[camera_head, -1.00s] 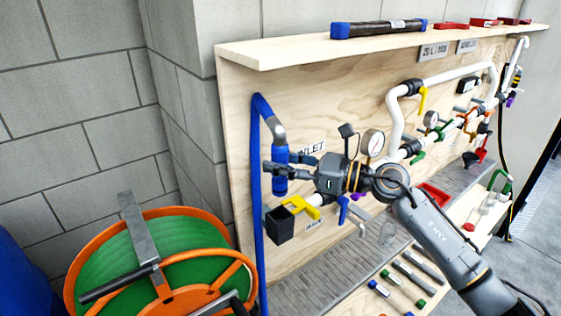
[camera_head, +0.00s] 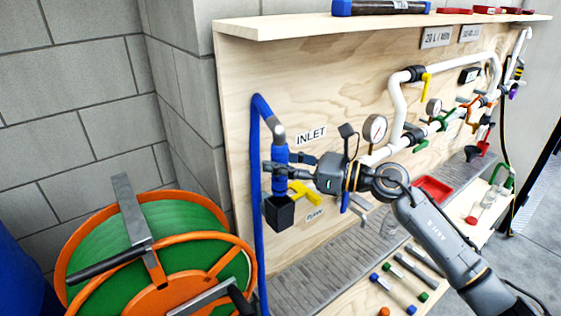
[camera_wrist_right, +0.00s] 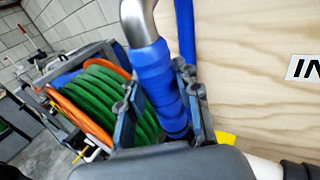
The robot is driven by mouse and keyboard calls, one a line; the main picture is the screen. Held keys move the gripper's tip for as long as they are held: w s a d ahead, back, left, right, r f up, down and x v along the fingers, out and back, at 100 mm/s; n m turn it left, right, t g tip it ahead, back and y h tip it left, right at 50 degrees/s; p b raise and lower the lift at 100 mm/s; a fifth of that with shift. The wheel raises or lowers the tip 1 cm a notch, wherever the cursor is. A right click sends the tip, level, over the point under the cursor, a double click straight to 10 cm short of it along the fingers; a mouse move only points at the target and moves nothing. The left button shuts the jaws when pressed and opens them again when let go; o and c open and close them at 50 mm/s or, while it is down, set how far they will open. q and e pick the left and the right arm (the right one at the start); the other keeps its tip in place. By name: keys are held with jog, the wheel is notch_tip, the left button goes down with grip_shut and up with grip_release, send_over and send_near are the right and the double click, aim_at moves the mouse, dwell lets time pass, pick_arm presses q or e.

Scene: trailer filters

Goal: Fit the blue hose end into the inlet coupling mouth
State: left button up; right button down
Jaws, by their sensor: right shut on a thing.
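The blue hose end (camera_head: 281,183) hangs upright below a grey metal elbow (camera_head: 278,131) at the left of the board. My right gripper (camera_head: 280,168) is shut around it; its fingers flank the blue sleeve in the right wrist view (camera_wrist_right: 165,105). The black square inlet coupling mouth (camera_head: 280,215) is directly below, beside a yellow valve handle (camera_head: 303,193). The hose end's lower tip is at the mouth's top rim; I cannot tell how far inside it is. In the right wrist view my gripper body hides the lower tip. My left gripper is out of view.
The blue hose (camera_head: 257,220) runs down the board's left edge. An orange and green hose reel (camera_head: 150,262) stands at lower left. White pipes, a gauge (camera_head: 375,128) and valves line the board to the right. Tools lie on the lower shelf (camera_head: 395,300).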

aim_at(281, 185)
jog(key=shift+b, duration=0.6)
dwell(1.2)
jog(key=shift+f+b, duration=2.9)
jog(key=shift+f, duration=0.05)
jog(key=c, duration=0.9)
grip_release()
jog(key=shift+o, duration=0.2)
jog(key=v, duration=1.2)
